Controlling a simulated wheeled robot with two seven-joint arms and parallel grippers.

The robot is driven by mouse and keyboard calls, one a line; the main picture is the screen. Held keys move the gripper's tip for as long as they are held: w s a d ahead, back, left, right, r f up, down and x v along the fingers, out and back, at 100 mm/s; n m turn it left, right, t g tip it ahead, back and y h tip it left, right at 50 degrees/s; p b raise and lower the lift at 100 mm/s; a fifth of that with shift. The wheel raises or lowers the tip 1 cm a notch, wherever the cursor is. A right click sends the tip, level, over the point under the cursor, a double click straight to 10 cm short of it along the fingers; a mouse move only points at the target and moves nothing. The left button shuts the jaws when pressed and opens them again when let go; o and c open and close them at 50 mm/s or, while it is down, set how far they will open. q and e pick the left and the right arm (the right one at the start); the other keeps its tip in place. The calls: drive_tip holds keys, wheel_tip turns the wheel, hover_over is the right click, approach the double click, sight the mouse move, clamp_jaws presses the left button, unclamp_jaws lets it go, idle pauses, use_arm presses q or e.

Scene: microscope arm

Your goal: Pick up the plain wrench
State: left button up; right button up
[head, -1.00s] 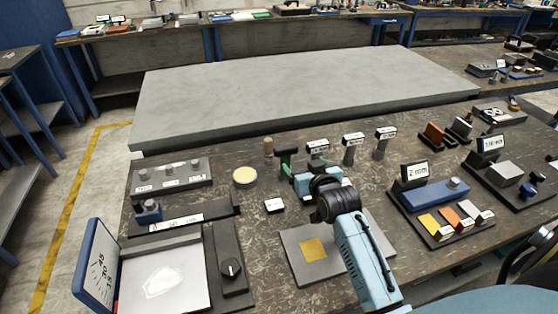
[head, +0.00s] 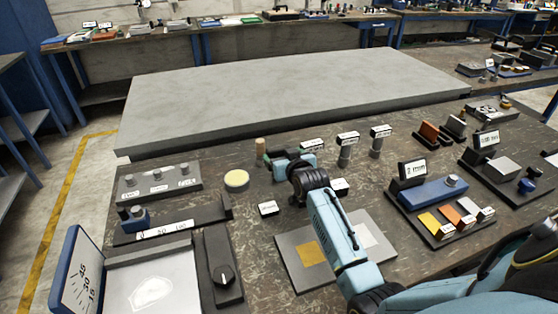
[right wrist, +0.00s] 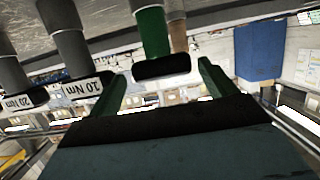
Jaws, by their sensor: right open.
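In the right wrist view, an upright green handle with a black end (right wrist: 150,32) stands between my right gripper's green fingers (right wrist: 162,72). It carries no readable label and looks like the plain wrench. My right gripper is open, and I cannot tell whether the fingers reach around the handle or stop just short of it. In the head view the right gripper (head: 270,160) is at the back of the bench, beside a tan peg (head: 261,147). It hides most of the green handle there. My left gripper is not in view.
A raised grey slab (head: 280,85) is behind. A blue block (head: 432,192) is at right.

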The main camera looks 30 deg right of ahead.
sight(280, 153)
drive_tip(key=x, duration=0.3)
drive_tip(key=shift+w+b, duration=0.3)
drive_tip(key=shift+b, duration=0.1)
drive_tip(key=shift+w+d, duration=0.1)
drive_tip(key=shift+w, duration=0.15)
drive_tip(key=c, duration=0.9)
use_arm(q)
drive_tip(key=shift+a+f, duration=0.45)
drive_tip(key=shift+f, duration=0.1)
use_arm(e)
drive_tip(key=shift+r, duration=0.1)
drive_tip(key=shift+c, duration=1.3)
